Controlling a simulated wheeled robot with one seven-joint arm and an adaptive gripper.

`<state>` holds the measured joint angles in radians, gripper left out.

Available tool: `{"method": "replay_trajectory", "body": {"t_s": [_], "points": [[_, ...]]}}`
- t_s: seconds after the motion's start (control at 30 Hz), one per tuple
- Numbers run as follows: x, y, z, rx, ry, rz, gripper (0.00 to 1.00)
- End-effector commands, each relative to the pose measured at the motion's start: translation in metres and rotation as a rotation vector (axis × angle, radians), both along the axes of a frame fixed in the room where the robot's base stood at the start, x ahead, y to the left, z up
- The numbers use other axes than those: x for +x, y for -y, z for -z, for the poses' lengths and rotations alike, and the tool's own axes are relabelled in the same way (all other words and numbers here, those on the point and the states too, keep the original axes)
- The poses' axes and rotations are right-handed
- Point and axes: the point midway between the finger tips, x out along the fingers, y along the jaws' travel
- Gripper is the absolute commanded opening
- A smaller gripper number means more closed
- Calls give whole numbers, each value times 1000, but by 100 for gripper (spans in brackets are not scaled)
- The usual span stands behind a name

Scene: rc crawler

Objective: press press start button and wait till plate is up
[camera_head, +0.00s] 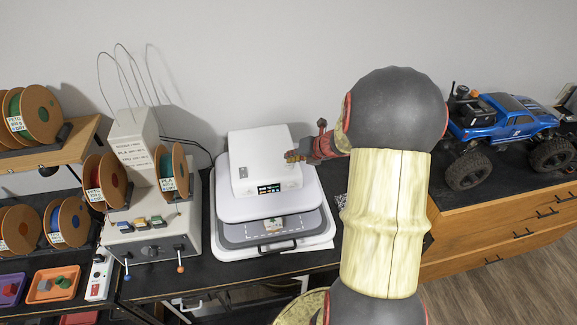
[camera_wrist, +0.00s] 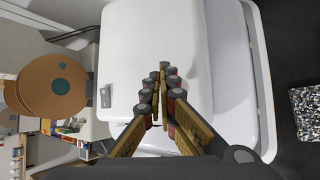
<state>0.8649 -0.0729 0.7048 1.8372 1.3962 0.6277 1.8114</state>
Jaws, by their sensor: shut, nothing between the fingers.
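A white machine (camera_head: 262,165) with a lit display (camera_head: 269,188) on its front stands on the dark table. A small grey switch-like part (camera_head: 243,173) sits on its housing; it also shows in the wrist view (camera_wrist: 105,97). I cannot read any label marking a start button. Under the housing is a pale slab, and below it a grey plate (camera_head: 240,233) with a dashed outline and a small object on it. My gripper (camera_head: 290,156) is shut and empty at the right edge of the housing top. In the wrist view my gripper (camera_wrist: 161,68) points over the white top; contact cannot be told.
Left of the machine stands a grey control box (camera_head: 150,235) with levers, coloured buttons and spools. More spools (camera_head: 35,112) and small trays (camera_head: 52,284) are further left. A blue toy truck (camera_head: 505,122) stands on the right cabinet. My arm hides part of the table.

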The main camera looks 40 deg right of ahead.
Motion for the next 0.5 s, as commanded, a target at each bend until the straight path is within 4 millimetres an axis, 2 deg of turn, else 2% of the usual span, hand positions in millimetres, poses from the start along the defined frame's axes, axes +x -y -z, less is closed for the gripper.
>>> {"method": "replay_trajectory", "body": {"t_s": [0.5], "points": [[0, 0, 9, 1, -1, 0, 0]]}}
